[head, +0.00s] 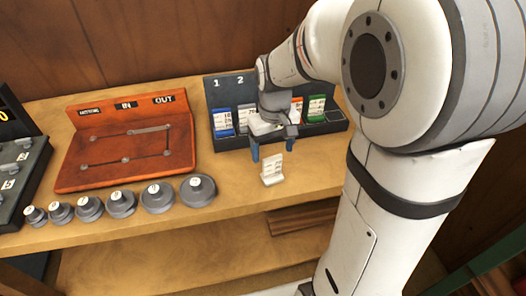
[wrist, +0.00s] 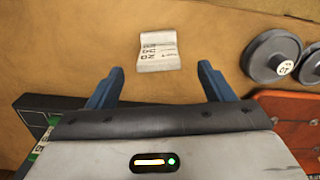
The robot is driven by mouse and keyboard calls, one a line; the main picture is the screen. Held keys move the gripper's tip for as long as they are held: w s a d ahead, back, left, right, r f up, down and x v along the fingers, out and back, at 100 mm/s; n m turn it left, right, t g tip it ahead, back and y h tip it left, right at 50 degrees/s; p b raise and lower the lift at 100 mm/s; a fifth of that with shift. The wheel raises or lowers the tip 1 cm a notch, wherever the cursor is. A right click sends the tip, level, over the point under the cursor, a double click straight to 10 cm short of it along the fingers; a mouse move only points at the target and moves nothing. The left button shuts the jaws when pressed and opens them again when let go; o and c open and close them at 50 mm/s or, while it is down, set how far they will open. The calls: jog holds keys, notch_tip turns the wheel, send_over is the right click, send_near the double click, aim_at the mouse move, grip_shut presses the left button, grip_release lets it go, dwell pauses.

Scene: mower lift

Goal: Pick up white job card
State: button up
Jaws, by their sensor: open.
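The white job card (head: 272,169) stands on the wooden bench in front of the dark card rack, with small print on its face. In the wrist view the white card (wrist: 158,50) lies ahead of the fingertips, roughly centred between them. My gripper (head: 271,152) is open and empty, its two blue fingers pointing down just behind the card. In the wrist view my gripper (wrist: 160,72) shows both blue fingers apart, with bare bench between them and the card not between the pads.
The card rack (head: 230,88) behind my gripper holds blue, grey, orange and green cards. An orange-red board (head: 80,180) stands to the left, with several grey round weights (head: 157,197) along its front. Bare bench lies right of the card; the bench front edge is close.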

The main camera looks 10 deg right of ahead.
aim_at(272, 175)
jog(key=f, duration=0.8)
jog(key=shift+w, duration=0.2)
jog(key=c, duration=1.1)
